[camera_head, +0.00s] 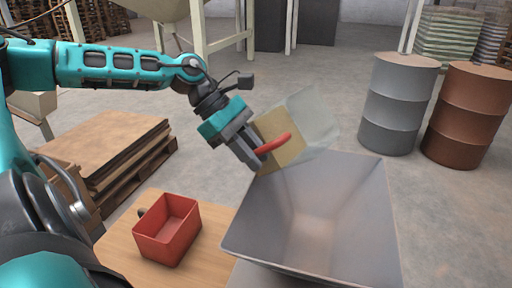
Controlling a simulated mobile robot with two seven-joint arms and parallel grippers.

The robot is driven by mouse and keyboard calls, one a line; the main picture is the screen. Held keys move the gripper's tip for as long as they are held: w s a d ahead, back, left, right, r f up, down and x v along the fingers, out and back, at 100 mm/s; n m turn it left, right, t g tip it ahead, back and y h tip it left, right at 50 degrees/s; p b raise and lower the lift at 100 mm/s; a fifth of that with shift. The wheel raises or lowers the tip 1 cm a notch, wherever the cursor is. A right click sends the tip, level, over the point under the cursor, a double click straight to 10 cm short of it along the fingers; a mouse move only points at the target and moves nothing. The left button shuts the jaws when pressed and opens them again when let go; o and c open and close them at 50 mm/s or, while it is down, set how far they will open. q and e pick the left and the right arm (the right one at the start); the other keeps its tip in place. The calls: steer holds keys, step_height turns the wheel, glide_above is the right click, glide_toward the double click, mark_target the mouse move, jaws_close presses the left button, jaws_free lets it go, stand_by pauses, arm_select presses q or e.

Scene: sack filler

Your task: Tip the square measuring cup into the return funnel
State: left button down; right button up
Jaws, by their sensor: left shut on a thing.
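My left gripper (255,158) is shut on the red handle of a clear, square-sided measuring cup (315,125). The cup is strongly tilted and held above the far left rim of the grey metal funnel (310,215). A tan, flat-sided mass shows at the cup's handle end; I cannot tell for sure whether it is its contents. No falling stream is visible. The funnel's wide mouth faces up and its sloping inner walls look bare. My right gripper is out of view.
A red square container (168,232) stands on a wooden table (115,245) left of the funnel. Stacked boards on a pallet (105,150) lie farther left. A grey drum (395,105) and a brown drum (468,115) stand behind right. Open floor surrounds them.

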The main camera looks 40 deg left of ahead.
arm_select(q)
steer(key=shift+a+f+y+b, duration=0.1)
steer(key=shift+f+y+b, duration=0.3)
steer(key=shift+y, duration=0.4)
steer(key=y+b, duration=0.1)
steer(key=f+y+b, duration=0.1)
steer(key=y, duration=0.1)
steer(key=shift+d+f+m+g+b, duration=0.15)
steer(key=shift+d+m+g+b, duration=0.15)
steer(key=shift+g+b, duration=0.1)
steer(key=w+d+r+m+g+y+b, duration=0.1)
steer(key=d+r+y+b, duration=0.3)
steer(key=y, duration=0.6)
steer(key=shift+d+r+y+b, duration=0.3)
steer(key=shift+d+b, duration=0.75)
steer(key=shift+d, duration=0.4)
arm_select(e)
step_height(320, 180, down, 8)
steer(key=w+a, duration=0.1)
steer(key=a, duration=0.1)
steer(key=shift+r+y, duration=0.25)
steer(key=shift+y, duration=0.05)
arm_select(q)
steer(key=shift+r, duration=0.1)
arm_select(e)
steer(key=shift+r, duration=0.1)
